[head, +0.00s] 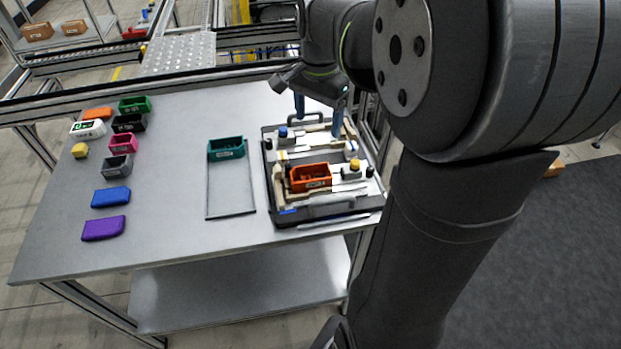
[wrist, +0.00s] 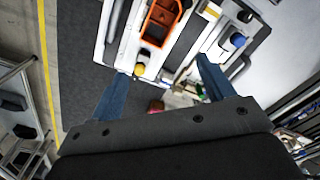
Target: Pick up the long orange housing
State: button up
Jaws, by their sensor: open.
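An orange open-topped housing (head: 311,177) with a label on its front sits in the near part of the pallet fixture (head: 330,208). In the wrist view the orange housing (wrist: 161,22) lies beyond the fingertips, partly cut off by the top edge. My gripper (head: 318,115) is over the far part of the fixture, behind the housing, with its blue fingers spread and nothing between them. In the wrist view my gripper (wrist: 162,67) is also open and apart from the housing.
A yellow-topped part (head: 354,166) stands beside the housing, and a blue knob (head: 283,132) is at the fixture's far left. A teal bin (head: 226,147) stands left of the fixture. Several coloured parts, including a flat orange one (head: 97,114), lie at the table's left.

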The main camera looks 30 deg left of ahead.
jog(key=m, duration=0.8)
send_over(310, 177)
jog(key=f, duration=1)
jog(key=shift+w+a+f, duration=0.2)
jog(key=shift+w+f, duration=0.1)
jog(key=shift+w, duration=0.05)
jog(key=shift+s+d+f, duration=0.15)
jog(key=shift+f, duration=1.2)
jog(key=shift+s+d+f, duration=0.1)
jog(key=shift+s+f, duration=0.05)
jog(key=shift+f, duration=1.2)
jog(key=shift+c, duration=0.4)
jog(key=c, duration=1.1)
